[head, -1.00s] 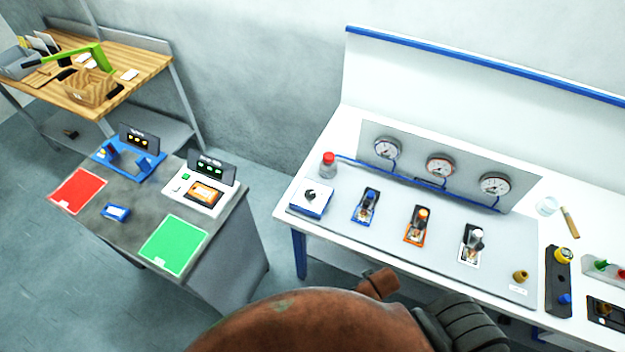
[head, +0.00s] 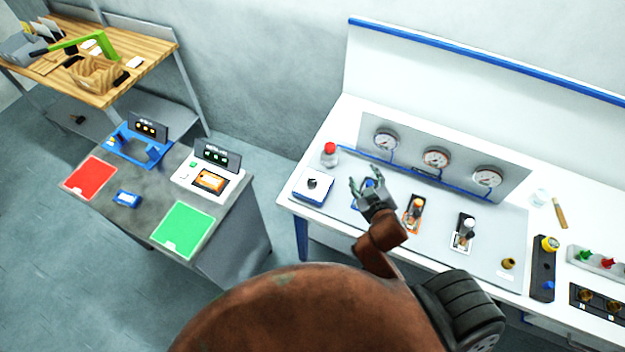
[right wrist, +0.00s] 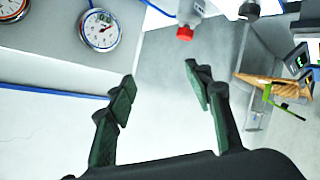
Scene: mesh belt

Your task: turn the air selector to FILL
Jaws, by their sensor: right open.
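The air selector (head: 313,184) is a black knob on a white box with a blue base, at the left end of the grey panel on the white bench. Its pointer direction is too small to read, and no FILL label is legible. A black knob (right wrist: 249,10) on a white body shows at the top edge of the right wrist view, partly cut off. My right gripper (head: 364,182) is open and empty, to the right of the selector and apart from it, covering most of the blue valve. Its spread fingers also show in the right wrist view (right wrist: 160,80). My left gripper is out of view.
A red-capped bottle (head: 330,155) stands behind the selector. Three gauges (head: 436,158) line the upright plate. An orange valve (head: 413,213) and a white-based valve (head: 463,234) stand to the gripper's right. A grey side table (head: 140,210) is at left.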

